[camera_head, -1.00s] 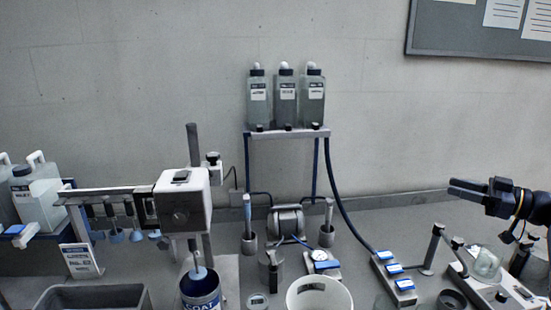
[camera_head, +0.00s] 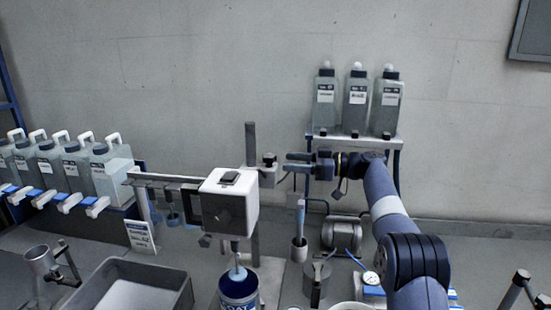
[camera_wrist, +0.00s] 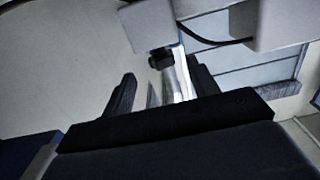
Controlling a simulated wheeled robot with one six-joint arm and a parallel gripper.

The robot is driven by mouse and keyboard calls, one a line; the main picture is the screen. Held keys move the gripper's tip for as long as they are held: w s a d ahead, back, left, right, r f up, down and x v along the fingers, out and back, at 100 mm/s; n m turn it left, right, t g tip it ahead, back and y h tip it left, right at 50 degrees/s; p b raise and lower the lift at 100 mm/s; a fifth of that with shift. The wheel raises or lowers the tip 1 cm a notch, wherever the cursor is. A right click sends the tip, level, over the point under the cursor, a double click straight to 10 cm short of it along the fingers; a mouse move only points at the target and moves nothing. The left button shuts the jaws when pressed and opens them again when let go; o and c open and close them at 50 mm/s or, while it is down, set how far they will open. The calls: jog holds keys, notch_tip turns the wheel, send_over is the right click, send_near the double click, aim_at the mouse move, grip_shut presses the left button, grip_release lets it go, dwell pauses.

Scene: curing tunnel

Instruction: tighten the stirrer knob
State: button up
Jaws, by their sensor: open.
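The stirrer is a white box-shaped head (camera_head: 229,204) beside an upright grey post (camera_head: 251,145). Its shaft reaches down into a blue tin (camera_head: 238,288). A small clamp with a dark knob (camera_head: 269,159) sits at the post, right of the head. My gripper (camera_head: 288,162) points left, close to the right of this knob. In the wrist view my gripper (camera_wrist: 160,72) has its two dark fingers apart with nothing held. A dark knob (camera_wrist: 160,58) under a white block shows just beyond the fingertips, between them. Whether the fingers touch it I cannot tell.
A rack with three bottles (camera_head: 356,104) stands behind my arm. Several white-handled jugs (camera_head: 108,172) line the left. A grey bin (camera_head: 175,286) stands left of the tin. A holder with a rod (camera_head: 299,248) and a pump (camera_head: 342,234) stand below my gripper.

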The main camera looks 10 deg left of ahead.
aim_at(275, 161)
jog(key=a, duration=0.2)
jog(key=a+p, duration=0.1)
jog(key=a, duration=0.2)
jog(key=shift+s+a, duration=0.25)
jog(key=shift+a, duration=0.15)
jog(key=shift+c, duration=0.5)
jog(key=c, duration=0.9)
